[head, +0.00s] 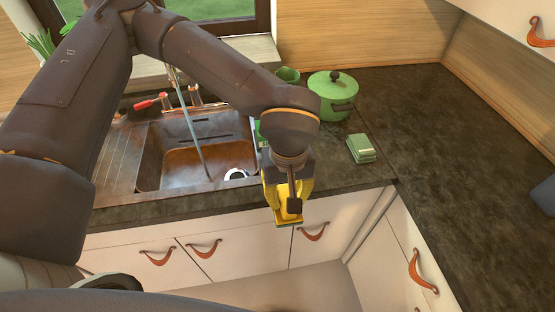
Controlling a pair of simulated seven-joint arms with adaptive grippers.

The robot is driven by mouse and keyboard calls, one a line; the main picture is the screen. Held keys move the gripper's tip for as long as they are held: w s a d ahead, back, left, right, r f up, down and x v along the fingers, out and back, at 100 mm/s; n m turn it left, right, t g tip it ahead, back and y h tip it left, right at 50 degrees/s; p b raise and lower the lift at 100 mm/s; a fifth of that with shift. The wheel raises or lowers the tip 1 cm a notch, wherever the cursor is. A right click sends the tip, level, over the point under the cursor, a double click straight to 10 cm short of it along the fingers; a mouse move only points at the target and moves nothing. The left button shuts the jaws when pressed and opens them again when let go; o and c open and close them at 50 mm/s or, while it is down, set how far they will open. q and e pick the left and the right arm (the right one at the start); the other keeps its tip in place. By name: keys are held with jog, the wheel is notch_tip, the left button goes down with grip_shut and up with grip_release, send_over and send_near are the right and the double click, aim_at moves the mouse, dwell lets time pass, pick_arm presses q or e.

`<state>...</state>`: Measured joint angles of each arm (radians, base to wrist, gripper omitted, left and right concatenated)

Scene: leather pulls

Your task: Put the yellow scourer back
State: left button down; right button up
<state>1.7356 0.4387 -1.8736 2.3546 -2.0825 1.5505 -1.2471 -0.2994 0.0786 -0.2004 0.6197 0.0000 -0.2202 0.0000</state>
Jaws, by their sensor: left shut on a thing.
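My left gripper (287,203) hangs in front of the counter's front edge, just right of the sink, and points down. It is shut on the yellow scourer (289,219), which shows as a small yellow block with a green lower edge between the fingertips. The scourer is held in the air in front of the white drawer fronts; the gripper hides part of it. My right gripper is not in view.
The sink (180,165) holds a white round item (236,174). A green pot (333,96), a green cup (288,75) and a green block (361,149), perhaps scourers, stand on the dark counter (430,130). The counter's right side is largely clear.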

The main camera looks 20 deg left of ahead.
pick_arm(q)
jog(key=w+a, duration=0.2)
jog(key=w, duration=0.4)
jog(key=w+a+f, duration=0.1)
jog(key=w+a, duration=0.2)
jog(key=w, duration=0.2)
jog(key=w+a, duration=0.3)
jog(key=w, duration=0.3)
jog(key=shift+w+a+f, duration=0.25)
jog(key=shift+w+f, duration=0.05)
jog(key=shift+f, duration=1.2)
jog(key=shift+w+a+f, duration=0.1)
jog(key=shift+w+f, duration=0.05)
jog(key=shift+f, duration=1.2)
jog(key=c, duration=1.2)
grip_release()
jog(key=shift+o, duration=0.2)
notch_tip(320, 180, up, 17)
jog(key=shift+w, duration=0.15)
